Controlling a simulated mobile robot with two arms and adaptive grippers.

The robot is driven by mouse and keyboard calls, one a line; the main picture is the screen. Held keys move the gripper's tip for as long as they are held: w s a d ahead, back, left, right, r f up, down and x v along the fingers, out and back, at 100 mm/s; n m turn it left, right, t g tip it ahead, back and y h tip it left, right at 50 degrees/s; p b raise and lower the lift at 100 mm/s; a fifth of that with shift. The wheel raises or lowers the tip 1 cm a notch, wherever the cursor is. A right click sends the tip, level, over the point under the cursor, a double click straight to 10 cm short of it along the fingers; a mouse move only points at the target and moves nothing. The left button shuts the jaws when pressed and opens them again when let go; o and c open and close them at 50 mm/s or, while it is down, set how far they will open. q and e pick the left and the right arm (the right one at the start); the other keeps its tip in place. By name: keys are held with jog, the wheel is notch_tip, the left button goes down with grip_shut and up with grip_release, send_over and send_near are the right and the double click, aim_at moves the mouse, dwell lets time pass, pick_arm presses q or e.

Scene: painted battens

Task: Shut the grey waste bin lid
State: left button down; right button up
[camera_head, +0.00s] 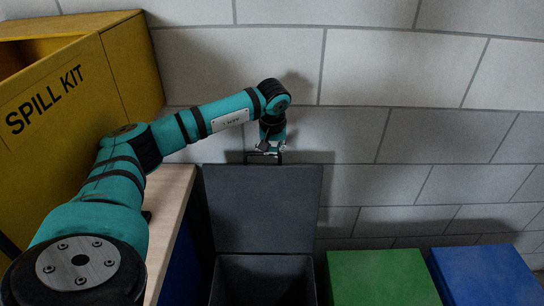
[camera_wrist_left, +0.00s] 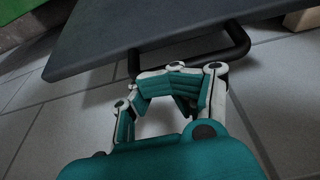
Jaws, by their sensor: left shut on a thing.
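The grey waste bin (camera_head: 263,285) stands against the wall at the bottom middle of the head view, with its dark inside showing. Its lid (camera_head: 262,208) is open and stands up near the wall. A black bar handle (camera_head: 281,157) sticks out at the lid's upper edge. My left gripper (camera_head: 264,151) is shut on this handle. In the left wrist view the gripper (camera_wrist_left: 172,80) closes on the handle (camera_wrist_left: 238,40), partly hiding it, with the dark lid (camera_wrist_left: 150,25) above it. My right gripper is out of view.
A yellow spill kit box (camera_head: 60,120) stands on a wooden top (camera_head: 170,215) left of the bin. A green bin (camera_head: 380,278) and a blue bin (camera_head: 485,275) stand to the right. The grey block wall (camera_head: 420,120) is close behind the lid.

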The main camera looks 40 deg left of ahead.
pick_arm(q)
jog(key=s+d, duration=0.3)
jog(key=shift+s+f, duration=0.3)
jog(key=shift+f, duration=0.1)
jog(key=shift+s+d, duration=2.9)
jog(key=shift+s, duration=0.4)
notch_tip(320, 180, up, 6)
jog(key=p, duration=0.3)
jog(key=shift+r+p, duration=0.2)
jog(key=shift+p, duration=0.2)
jog(key=shift+a, duration=0.15)
jog(key=shift+f, duration=0.1)
